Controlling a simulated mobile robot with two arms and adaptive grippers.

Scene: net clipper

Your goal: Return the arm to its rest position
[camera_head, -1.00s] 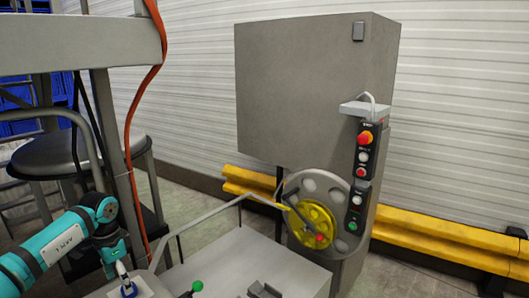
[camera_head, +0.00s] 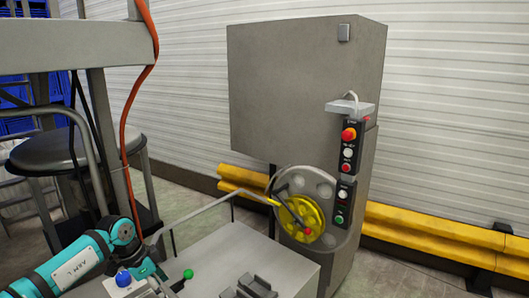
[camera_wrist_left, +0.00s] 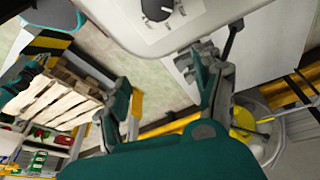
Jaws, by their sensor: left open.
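My left arm is teal and grey and comes in from the lower left in the head view. Its wrist end is low over the machine's grey table (camera_head: 225,255), near a blue knob (camera_head: 123,279) and a green ball knob (camera_head: 188,273). In the left wrist view my left gripper (camera_wrist_left: 160,75) has its two fingers spread wide, with nothing between them. A pale panel with a dark round knob (camera_wrist_left: 157,9) lies beyond the fingers. My right gripper is not in view.
A tall grey machine cabinet (camera_head: 290,95) carries a control box with a red button (camera_head: 349,134) and a yellow handwheel (camera_head: 302,220). A yellow guard rail (camera_head: 425,238) runs along the wall. A round stool (camera_head: 50,150) and a wooden pallet (camera_wrist_left: 55,95) are nearby.

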